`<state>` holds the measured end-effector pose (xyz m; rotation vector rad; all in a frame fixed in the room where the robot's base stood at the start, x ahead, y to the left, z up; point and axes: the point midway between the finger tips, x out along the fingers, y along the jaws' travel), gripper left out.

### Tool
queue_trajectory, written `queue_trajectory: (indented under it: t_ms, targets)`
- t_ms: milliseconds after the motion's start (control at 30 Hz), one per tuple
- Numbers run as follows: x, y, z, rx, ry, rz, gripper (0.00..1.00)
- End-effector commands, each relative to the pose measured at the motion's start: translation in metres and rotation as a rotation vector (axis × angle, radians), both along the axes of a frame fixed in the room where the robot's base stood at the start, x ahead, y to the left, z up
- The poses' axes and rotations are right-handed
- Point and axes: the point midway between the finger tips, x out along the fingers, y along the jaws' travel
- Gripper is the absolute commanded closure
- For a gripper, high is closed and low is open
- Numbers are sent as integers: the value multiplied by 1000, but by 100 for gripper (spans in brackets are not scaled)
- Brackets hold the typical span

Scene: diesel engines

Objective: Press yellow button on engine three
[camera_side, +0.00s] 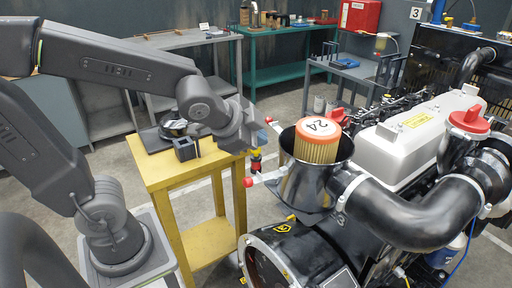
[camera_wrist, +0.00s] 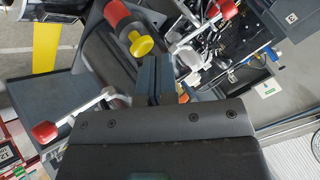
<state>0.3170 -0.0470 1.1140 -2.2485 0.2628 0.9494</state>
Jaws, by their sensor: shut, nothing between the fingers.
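The engine (camera_side: 420,155) stands at the right in the side view, with a black pipe marked 3. A yellow button (camera_wrist: 141,45) shows in the wrist view, on a short part with a red end (camera_wrist: 118,13). The yellow button also shows small in the side view (camera_side: 256,166), just below my gripper (camera_side: 247,138). In the wrist view my gripper (camera_wrist: 158,64) is shut and empty, its fingertips just beside and below the button. I cannot tell whether they touch it.
Red-knobbed levers stand near the button, one at the left (camera_wrist: 44,132) and one at the upper right (camera_wrist: 225,9) in the wrist view. An orange-topped filter marked 24 (camera_side: 318,140) rises beside my gripper. A yellow table (camera_side: 160,172) stands at the left.

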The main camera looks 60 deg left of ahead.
Motion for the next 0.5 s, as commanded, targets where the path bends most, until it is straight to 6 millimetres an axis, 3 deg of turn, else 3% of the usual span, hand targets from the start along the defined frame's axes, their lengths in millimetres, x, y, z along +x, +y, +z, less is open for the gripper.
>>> queue_trajectory:
  t_ms: [500]
  targets:
    - [0,0,-7,2,3,0,100]
